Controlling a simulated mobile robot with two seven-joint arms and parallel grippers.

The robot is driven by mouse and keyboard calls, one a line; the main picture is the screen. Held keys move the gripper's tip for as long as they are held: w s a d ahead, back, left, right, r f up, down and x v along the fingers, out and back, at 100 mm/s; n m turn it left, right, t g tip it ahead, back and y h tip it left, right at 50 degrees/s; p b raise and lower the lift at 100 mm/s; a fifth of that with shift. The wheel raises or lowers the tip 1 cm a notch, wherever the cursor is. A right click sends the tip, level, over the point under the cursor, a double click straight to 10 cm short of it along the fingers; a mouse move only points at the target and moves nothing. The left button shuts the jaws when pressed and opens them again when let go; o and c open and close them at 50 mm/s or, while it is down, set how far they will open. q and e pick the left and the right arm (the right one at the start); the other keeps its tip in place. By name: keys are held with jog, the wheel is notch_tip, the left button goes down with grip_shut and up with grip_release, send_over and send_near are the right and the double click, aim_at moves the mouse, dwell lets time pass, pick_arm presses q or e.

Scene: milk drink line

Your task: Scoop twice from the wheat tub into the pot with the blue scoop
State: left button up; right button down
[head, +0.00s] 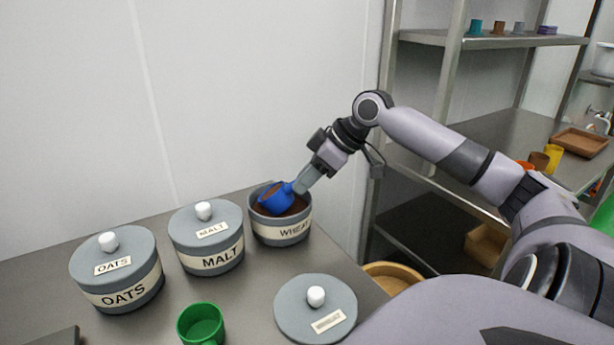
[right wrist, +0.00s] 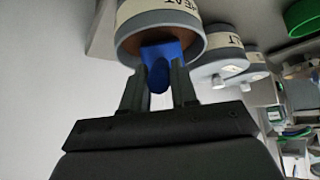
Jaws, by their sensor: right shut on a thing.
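The wheat tub (head: 281,231) stands open at the right end of the row of tubs, with brown contents inside. The blue scoop (head: 277,199) is at the tub's mouth, its bowl over or in the contents; some brown shows in the bowl. My right gripper (head: 301,184) is shut on the scoop's handle. In the right wrist view the blue scoop (right wrist: 160,76) sits between the fingers (right wrist: 160,85), in front of the wheat tub (right wrist: 140,20). The pot cannot be made out for certain. My left gripper is not in view.
Lidded tubs of oats (head: 122,277) and malt (head: 208,240) stand left of the wheat tub. A loose grey lid (head: 291,315) and a green cup (head: 202,324) lie nearer on the counter. A round wooden vessel (head: 392,274) stands beyond the counter's right edge. Shelving (head: 480,41) rises at the right.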

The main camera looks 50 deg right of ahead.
jog(key=shift+r+p, duration=1.7)
jog(key=shift+r, duration=0.1)
jog(key=shift+f+b, duration=0.1)
jog(key=shift+b, duration=0.85)
jog(key=shift+r+t+y+b, duration=0.3)
jog(key=shift+t+b, duration=0.2)
jog(key=shift+b, duration=0.4)
jog(key=r+t+b, duration=0.1)
jog(key=b, duration=0.2)
jog(key=shift+r+t+y, duration=0.1)
jog(key=shift+t+y, duration=0.3)
notch_tip(320, 180, up, 2)
jog(key=t+y+b, duration=0.1)
jog(key=t+b, duration=0.1)
jog(key=b, duration=0.1)
jog(key=shift+r+t+y, duration=0.15)
jog(key=shift+t+y, duration=0.15)
jog(key=shift+t, duration=0.1)
jog(key=shift+r+t+b, duration=0.3)
jog(key=shift+r+b, duration=0.15)
jog(key=shift+r, duration=0.1)
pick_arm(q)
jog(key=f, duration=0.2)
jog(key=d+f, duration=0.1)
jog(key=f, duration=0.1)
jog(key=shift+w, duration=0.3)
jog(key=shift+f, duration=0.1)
